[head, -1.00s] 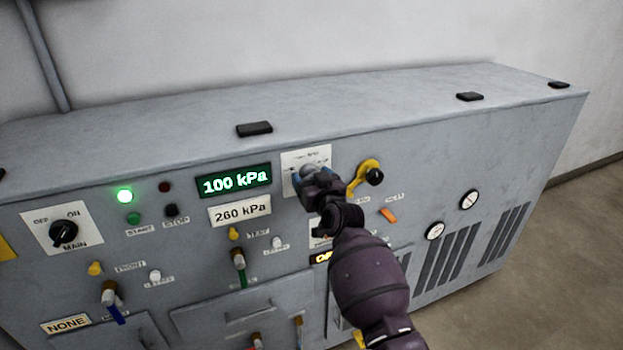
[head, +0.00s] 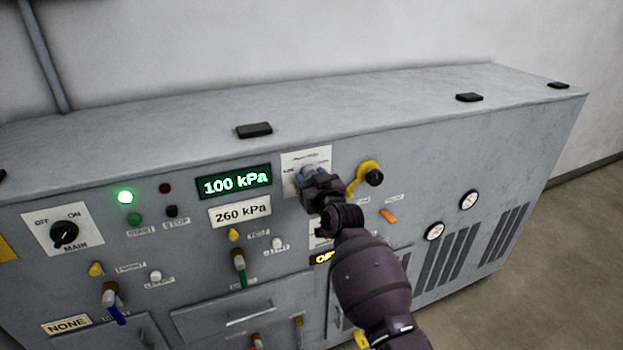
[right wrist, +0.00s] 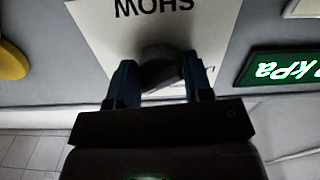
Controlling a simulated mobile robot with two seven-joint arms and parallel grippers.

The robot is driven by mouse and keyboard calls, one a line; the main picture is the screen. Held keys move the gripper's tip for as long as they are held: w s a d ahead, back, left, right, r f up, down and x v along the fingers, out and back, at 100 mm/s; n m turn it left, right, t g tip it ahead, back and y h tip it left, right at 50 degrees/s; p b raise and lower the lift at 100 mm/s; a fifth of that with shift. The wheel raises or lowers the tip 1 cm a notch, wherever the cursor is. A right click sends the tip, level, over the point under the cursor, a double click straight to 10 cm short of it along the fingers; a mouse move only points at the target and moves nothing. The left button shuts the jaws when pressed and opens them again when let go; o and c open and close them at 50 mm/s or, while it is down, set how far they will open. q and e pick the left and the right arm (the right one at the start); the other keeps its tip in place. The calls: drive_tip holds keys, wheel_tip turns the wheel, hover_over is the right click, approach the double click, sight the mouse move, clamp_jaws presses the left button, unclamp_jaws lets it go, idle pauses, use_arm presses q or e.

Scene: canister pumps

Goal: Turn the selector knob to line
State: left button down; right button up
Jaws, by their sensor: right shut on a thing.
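The selector knob (right wrist: 163,68) is a dark grey knob on a white label plate (head: 296,160) in the panel's upper middle. The knob's pointing direction is hidden. My left gripper is not in view.
A green display (head: 234,182) reads 100 kPa, with a 260 kPa label (head: 240,211) below. A yellow-handled fitting (head: 366,176) sits close to the right of my gripper. A main switch (head: 64,233) is at the left. Valves and drawers lie below.

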drive_tip(key=n+p, duration=0.1)
drive_tip(key=n, duration=0.3)
drive_tip(key=shift+r, duration=0.1)
drive_tip(key=n, duration=0.3)
drive_tip(key=shift+d+p, duration=0.1)
drive_tip(key=shift+p, duration=0.3)
drive_tip(key=n, duration=1.2)
drive_tip(key=shift+r+n, duration=0.1)
drive_tip(key=shift+n, duration=0.2)
drive_tip(key=n+p, duration=0.1)
drive_tip(key=n, duration=0.3)
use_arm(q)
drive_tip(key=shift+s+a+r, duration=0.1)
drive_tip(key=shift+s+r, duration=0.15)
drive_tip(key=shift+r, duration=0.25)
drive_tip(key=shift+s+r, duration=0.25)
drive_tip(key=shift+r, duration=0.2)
use_arm(e)
drive_tip(key=shift+n, duration=1.2)
